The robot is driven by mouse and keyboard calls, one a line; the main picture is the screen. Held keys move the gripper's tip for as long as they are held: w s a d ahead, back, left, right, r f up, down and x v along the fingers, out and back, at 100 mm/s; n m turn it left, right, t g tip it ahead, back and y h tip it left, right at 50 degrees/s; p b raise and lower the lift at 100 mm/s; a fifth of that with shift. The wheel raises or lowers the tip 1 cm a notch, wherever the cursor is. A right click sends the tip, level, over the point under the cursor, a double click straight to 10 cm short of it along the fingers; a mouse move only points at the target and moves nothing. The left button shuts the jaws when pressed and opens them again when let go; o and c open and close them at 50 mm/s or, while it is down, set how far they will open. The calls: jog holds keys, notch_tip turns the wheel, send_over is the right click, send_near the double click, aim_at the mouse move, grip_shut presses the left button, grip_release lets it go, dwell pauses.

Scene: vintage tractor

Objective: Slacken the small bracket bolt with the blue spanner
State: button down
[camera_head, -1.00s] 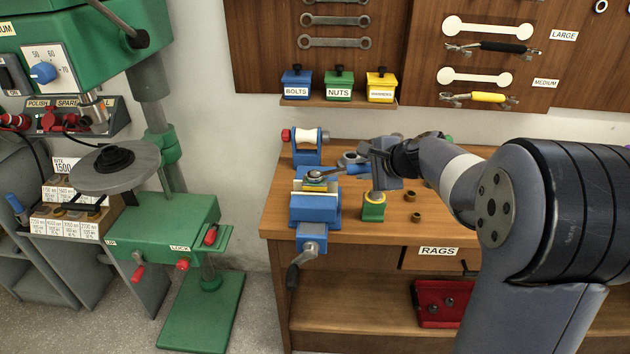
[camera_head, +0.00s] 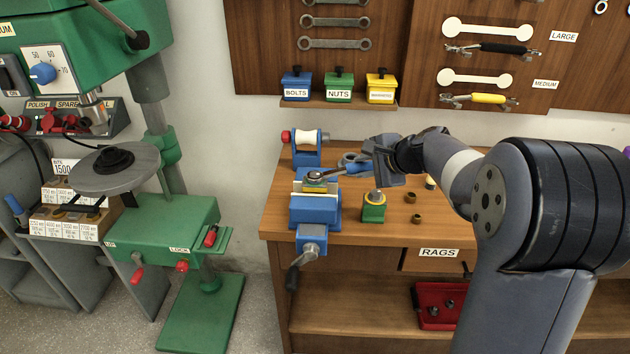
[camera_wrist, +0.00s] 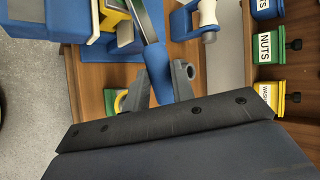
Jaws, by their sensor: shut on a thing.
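The blue spanner's handle (camera_wrist: 162,84) is between the two fingers of my gripper (camera_wrist: 157,87) in the wrist view. Its grey shaft (camera_wrist: 147,25) runs up out of that picture. In the head view my gripper (camera_head: 376,158) is above the bench, right of the blue vise (camera_head: 314,208). The vise also shows in the wrist view (camera_wrist: 75,22).
A green block with a yellow ring (camera_head: 373,209) stands just below my gripper. A blue stand with a white roller (camera_head: 307,148) is behind the vise. Small brown rings lie to the right. The green drill press (camera_head: 180,225) stands left of the wooden bench (camera_head: 375,238).

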jog(key=shift+w+a+r+n+g+y+p, duration=0.15)
jog(key=shift+w+n+g+y+p, duration=0.3)
jog(key=shift+w+n, duration=0.3)
jog(key=shift+w+a+f+n+g+y+p, duration=0.1)
jog(key=shift+w+a+n+g+y+p, duration=0.1)
jog(key=shift+w+n+g+y, duration=0.45)
dwell(0.5)
jog(key=shift+w+a+n+g+y+p, duration=0.3)
jog(key=shift+w+n+g+p, duration=0.15)
jog(key=shift+w+n+p, duration=0.3)
jog(key=shift+w+a+n+g+y+p, duration=0.25)
jog(key=shift+w+n+g+p, duration=0.25)
jog(key=shift+n+p, duration=0.35)
dwell(0.7)
jog(key=shift+s+d+m+t+h+b, duration=0.3)
jog(key=shift+s+m+t+b, duration=0.15)
jog(key=shift+m+b, duration=0.2)
jog(key=shift+s+d+m+t+h+b, duration=0.15)
jog(key=shift+s+m+t+h+b, duration=0.1)
jog(key=shift+s+m+t+b, duration=0.3)
dwell(1.0)
jog(key=c, duration=1.7)
grip_release()
jog(key=shift+w, duration=0.1)
grip_shut()
grip_release()
grip_shut()
jog(key=shift+b, duration=0.3)
